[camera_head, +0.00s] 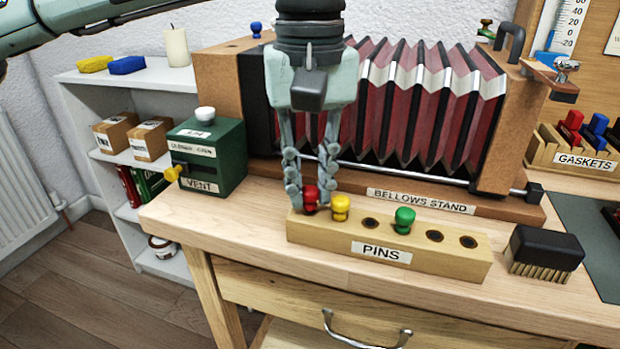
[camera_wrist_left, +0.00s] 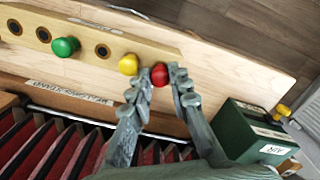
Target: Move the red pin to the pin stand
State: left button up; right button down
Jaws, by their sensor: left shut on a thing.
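The red pin (camera_head: 311,197) is at the left end of the wooden pin stand (camera_head: 330,232), which is labelled PINS. My left gripper (camera_head: 312,200) is shut on the red pin's head, and its fingers come down from above. The red pin (camera_wrist_left: 160,74) also shows between the fingertips in the left wrist view. Whether the pin is seated in a hole or just above it cannot be told. A yellow pin (camera_head: 340,207) stands close beside it to the right. A green pin (camera_head: 404,220) stands farther right, with empty holes around it. My right gripper is not in view.
The bellows (camera_head: 405,100) on its stand rises just behind the pin stand. A green box (camera_head: 215,150) with a yellow valve stands to the left. A black brush (camera_head: 545,250) lies to the right. The bench front before the pin stand is clear.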

pick_arm(q)
jog(key=o, duration=0.9)
jog(key=shift+o, duration=0.6)
jog(key=shift+o, duration=0.8)
jog(key=shift+r, duration=0.1)
jog(key=shift+r+p, duration=2.5)
jog(key=shift+r, duration=1.2)
